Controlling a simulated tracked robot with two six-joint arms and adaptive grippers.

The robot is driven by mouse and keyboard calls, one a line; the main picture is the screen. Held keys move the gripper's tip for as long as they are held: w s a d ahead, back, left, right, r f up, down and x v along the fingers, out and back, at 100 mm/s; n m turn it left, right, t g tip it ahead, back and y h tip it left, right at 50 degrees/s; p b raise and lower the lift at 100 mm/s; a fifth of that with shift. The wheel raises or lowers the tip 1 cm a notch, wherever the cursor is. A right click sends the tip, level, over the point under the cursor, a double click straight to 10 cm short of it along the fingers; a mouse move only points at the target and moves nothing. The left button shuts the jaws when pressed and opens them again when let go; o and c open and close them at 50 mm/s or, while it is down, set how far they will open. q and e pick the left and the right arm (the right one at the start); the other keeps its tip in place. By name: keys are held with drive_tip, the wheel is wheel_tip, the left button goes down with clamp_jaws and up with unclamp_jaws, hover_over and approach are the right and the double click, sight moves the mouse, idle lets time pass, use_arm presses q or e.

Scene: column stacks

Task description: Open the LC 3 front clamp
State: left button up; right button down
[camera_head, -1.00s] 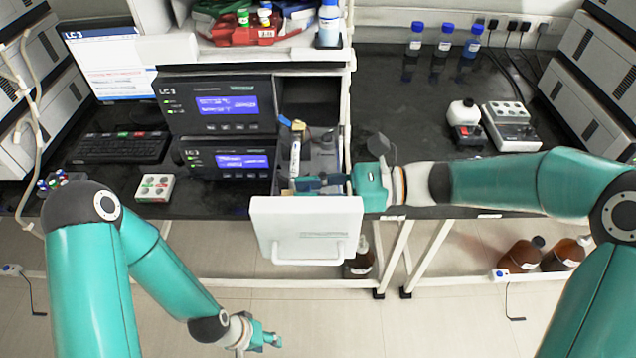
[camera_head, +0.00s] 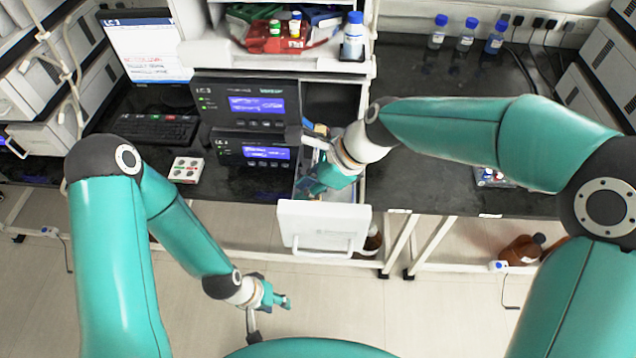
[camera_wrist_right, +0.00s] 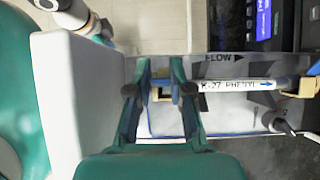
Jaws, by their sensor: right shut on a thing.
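The LC 3 tower (camera_head: 205,90) has its drawer open, and the white drawer front (camera_head: 322,222) sticks out toward me. In the right wrist view a white column labelled "K-27 PHENYL" (camera_wrist_right: 235,86) lies along the drawer. Its front clamp (camera_wrist_right: 160,92), a tan piece near the drawer front, sits between the fingers of my right gripper (camera_wrist_right: 162,72). That gripper is shut on it, and the fingers hide part of it. The rear clamp (camera_wrist_right: 306,88) is at the column's other end. My left gripper (camera_head: 282,300) hangs in front of the bench, away from the drawer; its finger state is unclear.
A "FLOW" arrow label (camera_wrist_right: 222,58) marks the drawer wall. A keyboard (camera_head: 150,130) and a small white block with coloured dots (camera_head: 186,169) are left of the tower. Blue-capped bottles (camera_head: 467,38) stand at the back right. My right arm crosses the bench.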

sight(294, 193)
drive_tip(key=a+h, duration=0.1)
drive_tip(key=f+h, duration=0.1)
drive_tip(key=h, duration=0.1)
drive_tip(key=shift+a+h, duration=0.3)
drive_tip(key=shift+a, duration=0.05)
drive_tip(key=shift+a+f+h, duration=0.2)
drive_tip(key=shift+h, duration=0.65)
drive_tip(key=shift+a+f+h, duration=0.15)
drive_tip(key=shift+f+h, duration=0.05)
drive_tip(key=shift+h, duration=0.65)
drive_tip(key=c, duration=1)
unclamp_jaws()
drive_tip(key=shift+c, duration=0.2)
drive_tip(key=shift+r, duration=0.1)
